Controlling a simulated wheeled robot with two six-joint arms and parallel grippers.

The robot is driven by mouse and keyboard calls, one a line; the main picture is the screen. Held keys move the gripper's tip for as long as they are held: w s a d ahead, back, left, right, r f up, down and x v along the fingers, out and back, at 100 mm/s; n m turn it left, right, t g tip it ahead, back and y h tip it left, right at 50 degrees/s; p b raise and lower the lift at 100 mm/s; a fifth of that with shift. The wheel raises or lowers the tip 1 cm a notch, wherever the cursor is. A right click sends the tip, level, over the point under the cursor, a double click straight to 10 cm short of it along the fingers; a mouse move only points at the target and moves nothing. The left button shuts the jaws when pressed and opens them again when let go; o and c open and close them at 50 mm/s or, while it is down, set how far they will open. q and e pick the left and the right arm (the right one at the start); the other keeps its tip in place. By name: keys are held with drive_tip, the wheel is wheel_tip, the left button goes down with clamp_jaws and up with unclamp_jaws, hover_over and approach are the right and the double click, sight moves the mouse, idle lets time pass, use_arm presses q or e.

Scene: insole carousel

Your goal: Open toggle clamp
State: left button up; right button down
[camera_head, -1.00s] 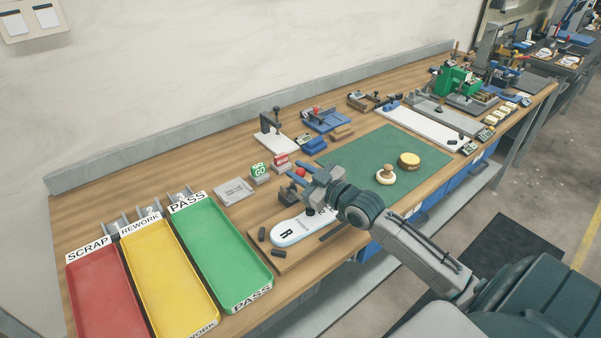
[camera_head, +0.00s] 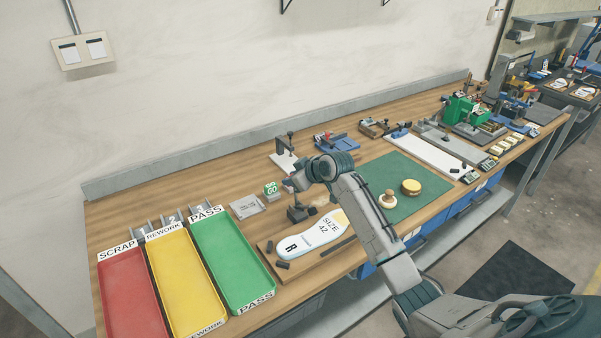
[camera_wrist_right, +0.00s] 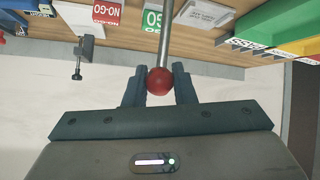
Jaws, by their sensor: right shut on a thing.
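The toggle clamp (camera_head: 297,213) stands at the back edge of the insole fixture board, its dark base visible in the head view. Its handle rod and red ball knob (camera_wrist_right: 159,81) show in the right wrist view. My right gripper (camera_wrist_right: 159,76) is shut on the red knob, one finger on each side. In the head view my right wrist hides the fingers and most of the handle. A white insole marked R, SIZE 42 (camera_head: 316,236) lies on the wooden board (camera_head: 296,267), with no clamp pad seen over it. My left gripper is out of view.
Red (camera_head: 128,290), yellow (camera_head: 183,270) and green (camera_head: 235,268) trays stand at the left. A GO block (camera_head: 270,188) and grey plate (camera_head: 246,207) sit behind the clamp. A green mat (camera_head: 432,184) with a stamp (camera_head: 387,199) lies right.

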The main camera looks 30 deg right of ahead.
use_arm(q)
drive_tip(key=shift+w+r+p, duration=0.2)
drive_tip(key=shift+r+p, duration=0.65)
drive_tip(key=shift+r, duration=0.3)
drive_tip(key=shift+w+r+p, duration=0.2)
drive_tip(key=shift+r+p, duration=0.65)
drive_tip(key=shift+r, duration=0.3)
use_arm(e)
drive_tip(key=shift+w+a+f+g, duration=0.1)
drive_tip(key=shift+w+f+g, duration=0.15)
drive_tip(key=shift+w+g, duration=0.6)
drive_tip(key=shift+w+a+f+g, duration=0.1)
drive_tip(key=shift+w+f+g, duration=0.15)
drive_tip(key=shift+w+g, duration=0.55)
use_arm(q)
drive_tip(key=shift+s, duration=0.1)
use_arm(e)
drive_tip(key=shift+f, duration=0.1)
drive_tip(key=c, duration=1.2)
unclamp_jaws()
drive_tip(key=shift+c, duration=0.2)
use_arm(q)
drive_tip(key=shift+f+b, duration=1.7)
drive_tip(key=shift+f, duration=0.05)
use_arm(e)
drive_tip(key=v, duration=1)
drive_tip(key=shift+r, duration=0.45)
